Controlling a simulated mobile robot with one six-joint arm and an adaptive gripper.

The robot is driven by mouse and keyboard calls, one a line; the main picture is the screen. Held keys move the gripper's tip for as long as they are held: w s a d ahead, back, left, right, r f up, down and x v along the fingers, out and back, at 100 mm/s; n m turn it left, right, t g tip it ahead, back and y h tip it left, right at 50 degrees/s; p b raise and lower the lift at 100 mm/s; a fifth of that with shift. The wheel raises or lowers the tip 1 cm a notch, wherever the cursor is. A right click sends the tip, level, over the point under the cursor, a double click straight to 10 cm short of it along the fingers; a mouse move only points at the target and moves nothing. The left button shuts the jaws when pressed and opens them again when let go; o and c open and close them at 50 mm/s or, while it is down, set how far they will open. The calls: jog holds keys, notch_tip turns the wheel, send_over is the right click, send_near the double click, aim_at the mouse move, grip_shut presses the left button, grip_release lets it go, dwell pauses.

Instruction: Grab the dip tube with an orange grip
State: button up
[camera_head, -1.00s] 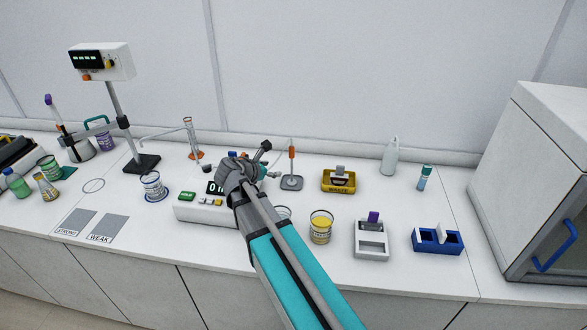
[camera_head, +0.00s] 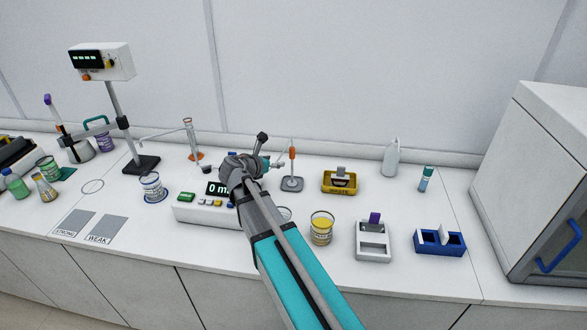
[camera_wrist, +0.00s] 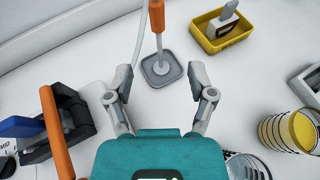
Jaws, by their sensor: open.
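The dip tube with an orange grip (camera_head: 292,153) stands upright on a small grey square base (camera_head: 291,184), right of the instrument with the digital display. In the wrist view its orange grip (camera_wrist: 157,16) is at the top centre, and the grey base (camera_wrist: 152,73) shows below it. My gripper (camera_wrist: 161,80) is open and empty, its two fingers apart on either side of the base as seen there. The grip lies beyond the fingertips in that view. In the head view my gripper (camera_head: 270,152) is just left of the dip tube, partly hidden by my wrist.
A yellow waste tray (camera_head: 339,187) stands right of the dip tube. A beaker of yellow liquid (camera_head: 321,229) is nearer the front. The display instrument (camera_head: 205,212) lies under my arm. In the wrist view, another orange rod (camera_wrist: 56,130) and a black holder (camera_wrist: 75,118) are close on the left.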

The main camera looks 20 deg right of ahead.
aim_at(291, 156)
jog(key=b+x, duration=0.1)
jog(key=x, duration=0.4)
jog(key=shift+f+b, duration=0.15)
jog(key=shift+b, duration=0.2)
jog(key=shift+w+d+f, duration=0.1)
jog(key=shift+w+d, duration=0.2)
jog(key=shift+d, duration=0.2)
jog(key=shift+r+b+x, duration=0.1)
jog(key=shift+b+x, duration=0.35)
jog(key=shift+x, duration=0.85)
jog(key=shift+r+b+x, duration=0.15)
jog(key=shift+b+x, duration=0.3)
jog(key=shift+x, duration=0.8)
jog(key=shift+w, duration=0.1)
jog(key=shift+c, duration=0.2)
grip_shut()
